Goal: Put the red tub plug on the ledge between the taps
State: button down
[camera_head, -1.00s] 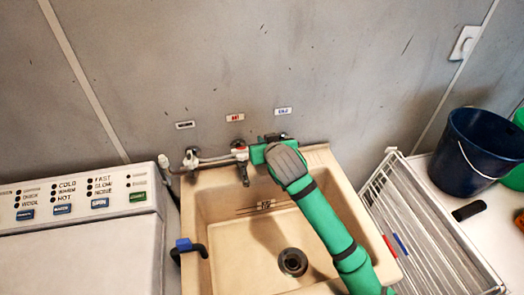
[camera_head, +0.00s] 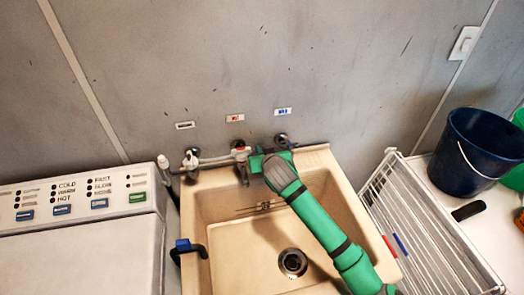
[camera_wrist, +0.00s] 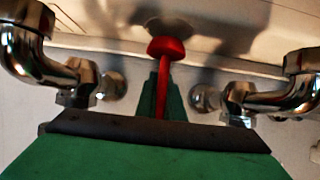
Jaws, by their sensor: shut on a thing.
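The red tub plug (camera_wrist: 166,48) shows in the wrist view, its round head away from me and its narrow stem in my gripper (camera_wrist: 163,95). My gripper is shut on the stem. Chrome taps stand on either side of it, one on the left (camera_wrist: 82,82) and one on the right (camera_wrist: 262,97). The plug head is close to a pale edge; I cannot tell whether it touches. In the head view my gripper (camera_head: 256,160) is over the back ledge (camera_head: 313,158) of the sink, by the red-marked tap (camera_head: 241,155) and the blue tap (camera_head: 284,142). The plug is hidden there.
The beige sink basin (camera_head: 225,235) with its dark drain (camera_head: 292,263) lies below my arm. A washing machine (camera_head: 80,245) stands at the left. A white wire rack (camera_head: 425,225) and a blue bucket (camera_head: 478,150) are at the right.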

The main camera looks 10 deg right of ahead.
jog(key=shift+f, duration=0.6)
jog(key=c, duration=1.9)
grip_release()
jog(key=shift+o, duration=0.2)
jog(key=shift+r, duration=0.1)
jog(key=shift+r, duration=0.4)
jog(key=v, duration=1.2)
jog(key=shift+s+d+r, duration=0.1)
